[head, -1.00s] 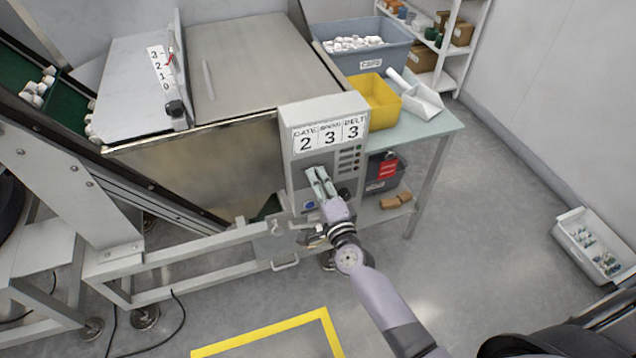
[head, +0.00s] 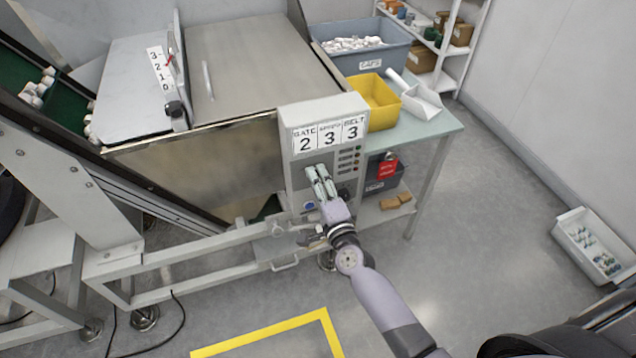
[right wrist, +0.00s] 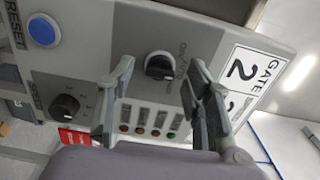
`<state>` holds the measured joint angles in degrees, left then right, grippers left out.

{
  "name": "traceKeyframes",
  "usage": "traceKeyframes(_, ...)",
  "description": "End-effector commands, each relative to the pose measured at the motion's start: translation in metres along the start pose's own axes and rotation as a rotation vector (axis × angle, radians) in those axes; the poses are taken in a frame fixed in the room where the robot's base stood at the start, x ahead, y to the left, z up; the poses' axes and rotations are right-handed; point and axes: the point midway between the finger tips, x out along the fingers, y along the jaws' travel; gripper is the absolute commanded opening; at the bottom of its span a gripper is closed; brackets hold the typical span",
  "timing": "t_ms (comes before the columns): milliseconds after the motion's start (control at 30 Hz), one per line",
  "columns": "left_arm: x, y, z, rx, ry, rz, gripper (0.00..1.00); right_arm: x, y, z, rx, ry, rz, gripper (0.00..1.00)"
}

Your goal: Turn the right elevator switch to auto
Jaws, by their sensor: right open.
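The control box (head: 296,150) stands at the front of the hopper, with a panel reading 2, 3, 3. In the right wrist view, a black rotary switch (right wrist: 159,66) with a pale mark sits on a grey plate; its small lettering and exact setting are hard to read. A second black knob (right wrist: 65,107) sits lower left. My right gripper (head: 317,170) is at the box face, its fingers hiding the switch in the head view. In the wrist view the open gripper (right wrist: 160,78) has one finger on each side of the switch, with visible gaps. My left gripper is not in view.
A blue reset button (right wrist: 43,30) and several indicator lights (right wrist: 148,131) are close to the fingers. A table (head: 436,128) behind the box carries a yellow bin (head: 378,100) and a blue caps crate (head: 375,62). The floor to the right is mostly clear.

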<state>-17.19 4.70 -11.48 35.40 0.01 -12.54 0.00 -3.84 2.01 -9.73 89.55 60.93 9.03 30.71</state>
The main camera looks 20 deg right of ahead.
Motion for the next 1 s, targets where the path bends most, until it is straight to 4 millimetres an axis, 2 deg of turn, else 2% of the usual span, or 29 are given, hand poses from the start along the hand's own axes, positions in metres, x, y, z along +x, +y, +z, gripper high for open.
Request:
traceKeyframes(167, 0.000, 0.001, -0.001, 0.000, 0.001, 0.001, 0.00, -0.021, 0.002, 0.000, 0.001, 0.000, 0.003, 0.46)
traceKeyframes(400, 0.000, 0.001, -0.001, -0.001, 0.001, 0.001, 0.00, -0.073, 0.002, 0.000, -0.001, -0.001, 0.005, 0.46)
traceKeyframes(600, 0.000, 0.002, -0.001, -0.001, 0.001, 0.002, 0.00, -0.106, 0.001, 0.000, -0.002, -0.001, 0.003, 0.46)
traceKeyframes(767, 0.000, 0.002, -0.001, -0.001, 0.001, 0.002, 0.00, -0.118, 0.000, 0.000, -0.001, 0.000, 0.000, 0.46)
traceKeyframes(1000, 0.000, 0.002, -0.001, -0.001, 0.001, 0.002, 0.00, -0.119, 0.000, 0.000, 0.000, 0.000, 0.000, 0.46)
